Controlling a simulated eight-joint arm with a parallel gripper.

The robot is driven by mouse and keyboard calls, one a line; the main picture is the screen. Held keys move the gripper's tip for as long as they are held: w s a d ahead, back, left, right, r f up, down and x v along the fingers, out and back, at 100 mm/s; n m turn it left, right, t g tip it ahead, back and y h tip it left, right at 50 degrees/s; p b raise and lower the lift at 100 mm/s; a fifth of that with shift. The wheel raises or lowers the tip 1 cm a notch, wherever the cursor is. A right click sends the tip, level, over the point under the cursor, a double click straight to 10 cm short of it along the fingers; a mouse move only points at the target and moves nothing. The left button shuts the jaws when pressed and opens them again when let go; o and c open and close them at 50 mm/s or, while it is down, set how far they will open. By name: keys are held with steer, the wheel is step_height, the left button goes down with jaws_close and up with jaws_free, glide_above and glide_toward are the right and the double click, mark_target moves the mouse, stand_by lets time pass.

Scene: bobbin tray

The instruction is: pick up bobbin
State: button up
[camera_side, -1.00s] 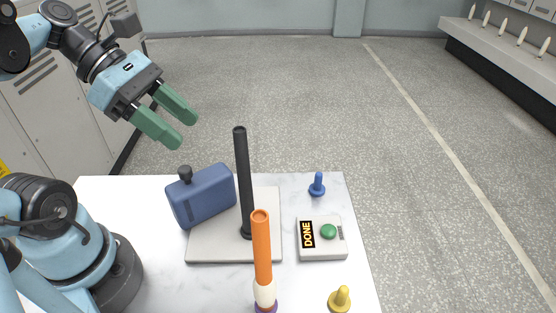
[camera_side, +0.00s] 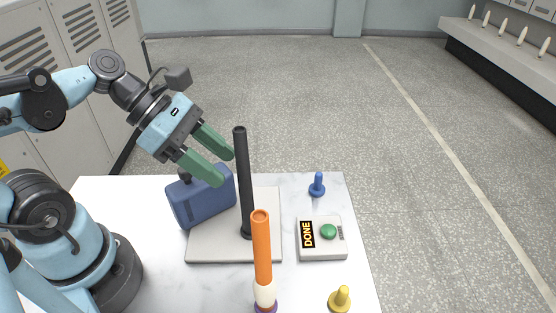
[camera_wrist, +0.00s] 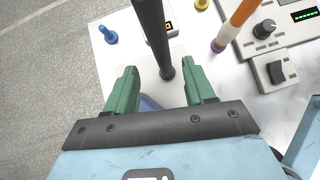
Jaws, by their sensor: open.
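A tall orange piece with a cream lower section and purple foot, the most bobbin-like thing here, stands upright near the table's front (camera_side: 262,245); it also shows at the top right of the wrist view (camera_wrist: 228,33). My gripper (camera_side: 224,168) is open and empty, tilted down, above the blue flask and left of the black post's top in the side view. In the wrist view my gripper's green fingers (camera_wrist: 160,76) are spread, with the black post ahead between them. The orange piece stands well apart from them.
The black post (camera_side: 244,185) rises from a pale base plate (camera_side: 210,250). A blue flask (camera_side: 203,198) leans at its left. A DONE box (camera_side: 322,252), a blue peg (camera_side: 317,185) and a yellow peg (camera_side: 340,299) stand right. A knobbed device (camera_wrist: 275,45) shows in the wrist view.

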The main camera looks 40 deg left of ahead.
mark_target(245, 187)
steer(key=shift+x, duration=2.25)
steer(key=shift+s+d, duration=0.1)
steer(key=shift+r, duration=0.1)
jaws_close()
